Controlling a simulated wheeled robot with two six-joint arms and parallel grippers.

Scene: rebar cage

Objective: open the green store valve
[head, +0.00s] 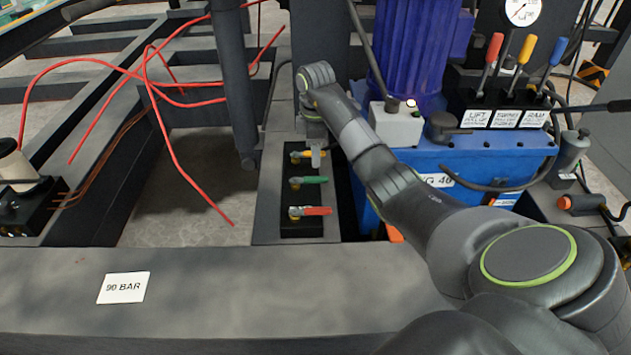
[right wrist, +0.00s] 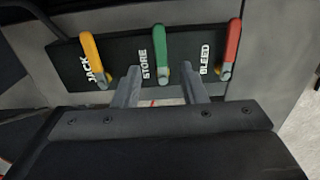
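The green store valve handle (head: 314,180) is the middle one of three on a black valve panel (head: 301,226). In the right wrist view the green handle (right wrist: 160,46) points up from its pivot, beside the label STORE. My right gripper (head: 316,158) hangs over the panel and partly covers the yellow handle in the head view. In the right wrist view the gripper (right wrist: 159,84) is open, its two fingers apart with nothing between them. The green handle's lower end lies beyond the gap, apparently untouched. My left gripper is not in view.
The yellow JACK handle (right wrist: 94,58) and red BLEED handle (right wrist: 232,47) flank the green one. A blue pump unit (head: 450,160) with levers stands right of the panel. Red hoses (head: 165,130) lie left. A 90 BAR card (head: 123,287) lies on the front beam.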

